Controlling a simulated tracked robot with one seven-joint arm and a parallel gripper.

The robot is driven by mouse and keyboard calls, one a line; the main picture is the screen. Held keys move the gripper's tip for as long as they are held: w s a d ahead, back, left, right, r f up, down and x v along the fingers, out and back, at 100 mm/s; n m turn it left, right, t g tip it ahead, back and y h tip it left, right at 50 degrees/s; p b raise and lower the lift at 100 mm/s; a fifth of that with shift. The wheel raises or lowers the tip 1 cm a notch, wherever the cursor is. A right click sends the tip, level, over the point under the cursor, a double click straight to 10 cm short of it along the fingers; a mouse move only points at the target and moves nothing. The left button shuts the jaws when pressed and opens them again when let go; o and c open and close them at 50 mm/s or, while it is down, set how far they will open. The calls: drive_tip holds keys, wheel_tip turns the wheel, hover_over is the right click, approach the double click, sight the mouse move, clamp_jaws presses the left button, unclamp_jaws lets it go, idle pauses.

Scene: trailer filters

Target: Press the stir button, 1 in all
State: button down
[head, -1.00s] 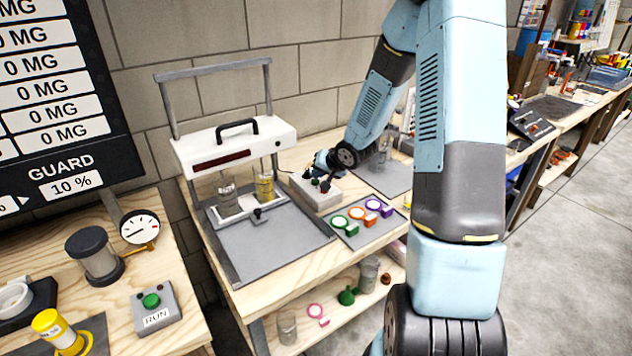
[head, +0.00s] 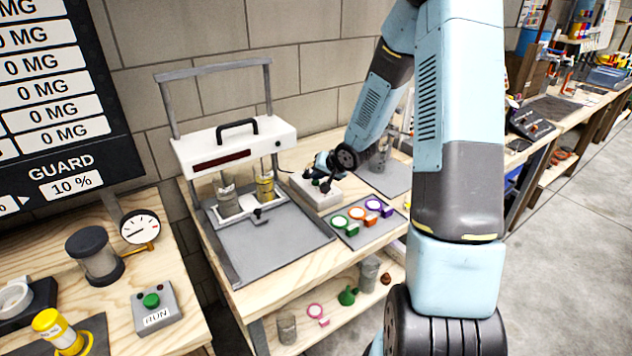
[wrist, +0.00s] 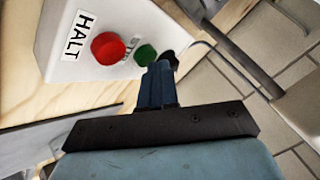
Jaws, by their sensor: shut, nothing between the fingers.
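A white control box (head: 316,190) stands on the bench, right of the white-headed stirring stand (head: 235,146). In the wrist view the box (wrist: 62,38) carries a red button (wrist: 108,48) beside a HALT label, and a green button (wrist: 146,53) with a partly hidden label, of which the last letters look like TIR. My gripper (wrist: 164,66) is shut and empty, its fingertips right beside the green button. I cannot tell whether they touch it. In the head view the gripper is small and partly hidden at the box.
Two beakers (head: 228,204) stand under the stand's head. A grey tray with green, orange and purple rings (head: 357,213) lies in front of the box. A beaker (head: 379,160) stands behind my wrist. A RUN box (head: 157,306) sits on the left bench.

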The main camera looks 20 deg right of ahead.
sight(318, 182)
drive_tip(key=shift+f, duration=0.25)
drive_tip(key=shift+r, duration=0.1)
idle(0.5)
drive_tip(key=shift+r, duration=0.85)
drive_tip(key=shift+r, duration=2.5)
